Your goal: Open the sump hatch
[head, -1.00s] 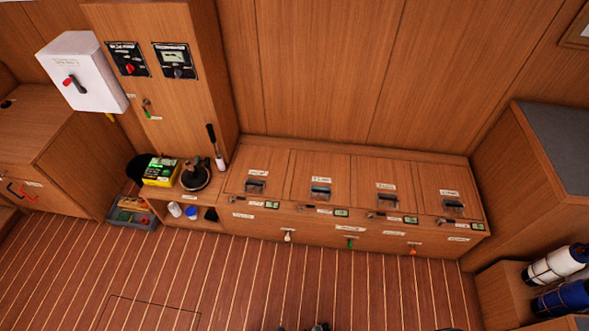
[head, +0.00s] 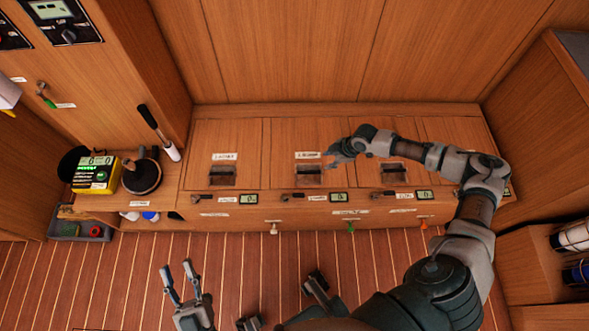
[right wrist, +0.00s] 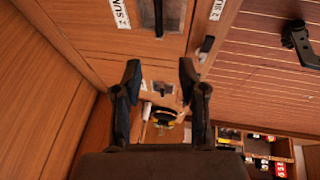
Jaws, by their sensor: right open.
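Several closed wooden hatch lids sit side by side on the bench top, each with a label and a dark recessed handle. The second lid from the left (head: 288,135) has a label and a handle (head: 308,175). In the right wrist view a label starting "SUM" (right wrist: 120,14) lies beside a dark recessed handle (right wrist: 160,14); both are cut by the top edge. My right gripper (head: 334,156) is over the second lid near its label, open and empty; its fingers (right wrist: 160,76) are apart. My left gripper (head: 177,270) is open and empty above the floor.
Small latches and green displays (head: 338,197) line the bench's front edge. Coloured knobs (head: 351,228) are on its front face.

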